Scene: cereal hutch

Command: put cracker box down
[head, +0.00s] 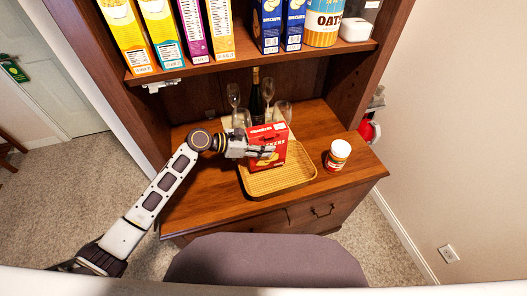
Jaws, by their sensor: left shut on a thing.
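The red cracker box (268,157) stands roughly upright over the woven tray (282,183) on the hutch's counter. My left gripper (255,149) comes from the left and is shut on the box. Its fingers cover part of the box's front. The box's lower edge is at the tray's bottom, but I cannot tell whether it touches. My right gripper is not in view.
A jar (338,154) with a white lid stands right of the tray. Several glasses (282,112) and a dark bottle (256,98) stand behind the box. The shelf (240,66) above holds cereal boxes, blue biscuit boxes and an oats canister. The counter's front right is clear.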

